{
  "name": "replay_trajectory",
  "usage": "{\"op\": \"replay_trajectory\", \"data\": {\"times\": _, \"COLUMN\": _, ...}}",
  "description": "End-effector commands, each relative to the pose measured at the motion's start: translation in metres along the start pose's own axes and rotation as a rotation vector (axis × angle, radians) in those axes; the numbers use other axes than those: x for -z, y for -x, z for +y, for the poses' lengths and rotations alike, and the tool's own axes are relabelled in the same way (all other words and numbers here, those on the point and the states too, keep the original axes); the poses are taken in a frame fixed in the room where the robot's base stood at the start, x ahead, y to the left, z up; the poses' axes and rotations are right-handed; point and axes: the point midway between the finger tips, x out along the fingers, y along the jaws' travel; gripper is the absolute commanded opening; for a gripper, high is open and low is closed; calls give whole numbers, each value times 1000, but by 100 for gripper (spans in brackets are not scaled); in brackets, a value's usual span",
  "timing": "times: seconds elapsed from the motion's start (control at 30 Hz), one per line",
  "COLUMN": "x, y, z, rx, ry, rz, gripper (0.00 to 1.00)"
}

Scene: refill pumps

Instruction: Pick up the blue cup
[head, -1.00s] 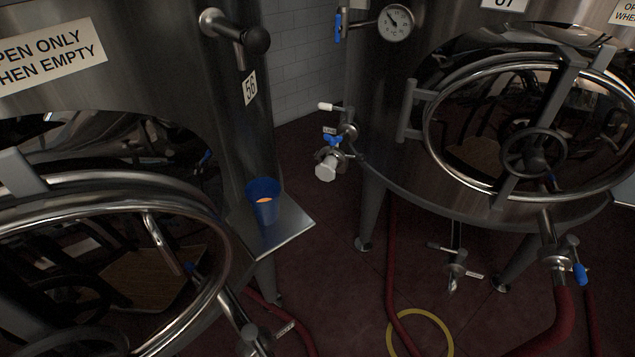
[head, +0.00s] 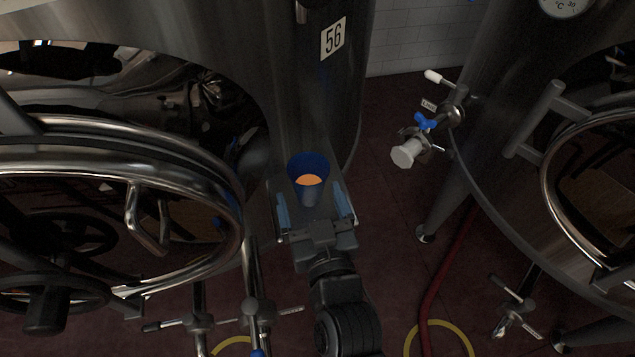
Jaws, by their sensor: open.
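The blue cup (head: 309,168) stands upright on a small metal shelf (head: 263,222) fixed to the tank marked 56. Something orange shows inside the cup. My gripper (head: 315,203) is open, its two blue-padded fingers pointing at the cup from the near side. One finger is to the left and one to the right of the cup's lower part. I cannot tell whether either finger touches it. My gripper and arm hide much of the shelf.
The tank's round steel hatch (head: 205,160) with its bars is close on the left. Valves with handles (head: 257,312) stick out below it. A second tank (head: 500,110) with a white-capped valve (head: 408,152) stands on the right. Dark red floor (head: 395,200) lies between the tanks.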

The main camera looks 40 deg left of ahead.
Motion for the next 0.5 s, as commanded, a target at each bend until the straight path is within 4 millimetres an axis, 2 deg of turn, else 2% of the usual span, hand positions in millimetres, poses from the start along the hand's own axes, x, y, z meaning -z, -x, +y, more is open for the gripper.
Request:
{"op": "replay_trajectory", "data": {"times": 0.33, "x": -2, "y": -44, "z": 6, "rx": 0, "ry": 0, "rz": 1, "gripper": 89}}
{"op": "replay_trajectory", "data": {"times": 0.5, "x": -3, "y": -55, "z": 6, "rx": -1, "ry": 1, "rz": -1, "gripper": 89}}
